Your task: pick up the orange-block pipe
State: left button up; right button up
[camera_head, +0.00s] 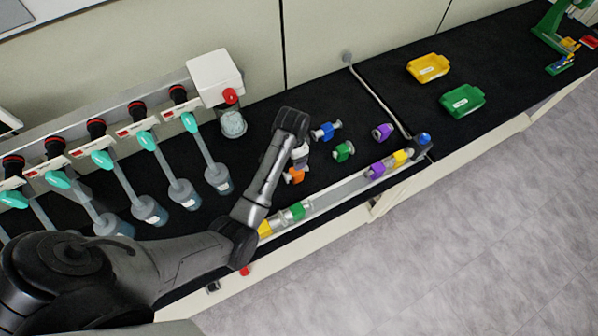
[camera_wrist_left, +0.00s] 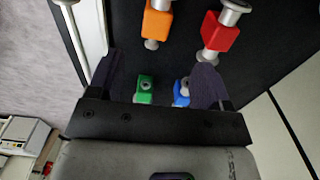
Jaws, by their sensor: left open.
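The orange-block pipe (camera_head: 293,176) lies on the black bench top, partly hidden by my left arm in the head view. In the left wrist view, the orange-block pipe (camera_wrist_left: 156,23) shows at the top, with metal ends on its orange block. My left gripper (camera_head: 300,155) is above the bench beside it. In the left wrist view, my left gripper (camera_wrist_left: 155,80) is open, with its fingers spread and nothing held between them. The orange block is beyond the fingertips in the picture, apart from them. My right gripper is not in view.
A red-block pipe (camera_wrist_left: 220,33) is close beside the orange one. Green (camera_head: 343,151), blue (camera_head: 326,131) and purple (camera_head: 382,132) block pipes lie nearby. A pale rail (camera_head: 335,193) holding more block pipes runs along the bench front. Flasks (camera_head: 218,179) hang at the left.

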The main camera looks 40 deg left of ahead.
aim_at(296, 175)
pick_arm(q)
jog(key=shift+m, duration=0.3)
jog(key=f, duration=0.8)
jog(key=shift+w+d+f+b, duration=0.15)
jog(key=shift+w+f+b, duration=0.05)
jog(key=shift+b, duration=0.1)
jog(key=shift+s+d+f, duration=0.1)
jog(key=shift+s+f, duration=0.05)
jog(key=shift+f, duration=2.45)
jog(key=shift+c, duration=0.2)
jog(key=c, duration=1)
jog(key=shift+c, duration=0.5)
jog(key=shift+r, duration=0.15)
